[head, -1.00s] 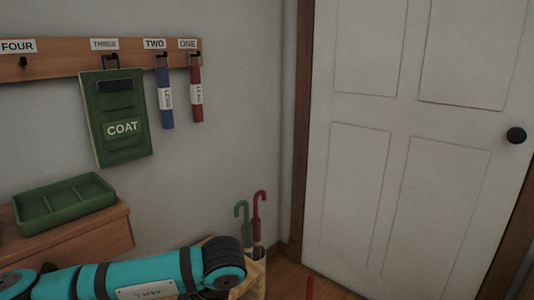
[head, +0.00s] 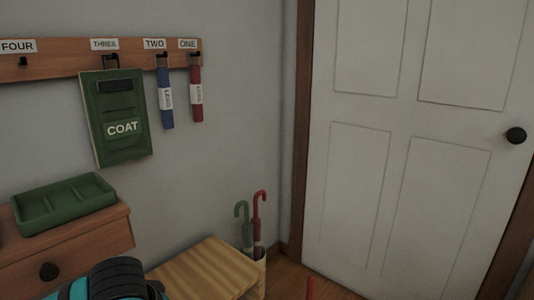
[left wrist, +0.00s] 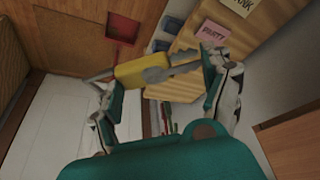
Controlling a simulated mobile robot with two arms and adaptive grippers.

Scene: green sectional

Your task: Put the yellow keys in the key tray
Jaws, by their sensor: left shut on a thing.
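In the left wrist view, the yellow keys (left wrist: 158,71) show as a yellow block-like piece with grey ends, lying across between the fingers of my left gripper (left wrist: 160,77). The gripper is shut on it and holds it up. The gripper is outside the head view, where only my teal arm shows at the bottom. A green tray (head: 66,210) with a few compartments, which I take as the key tray, stands on the wooden drawer cabinet at left in the head view. Its compartments look empty. My right gripper is in neither view.
A wall rail (head: 85,58) with labelled hooks holds a green COAT pouch (head: 122,148) and blue (head: 166,115) and red tubes (head: 197,100). Umbrellas (head: 259,212) stand beside a light wooden surface (head: 205,270). A white door (head: 410,130) is at right.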

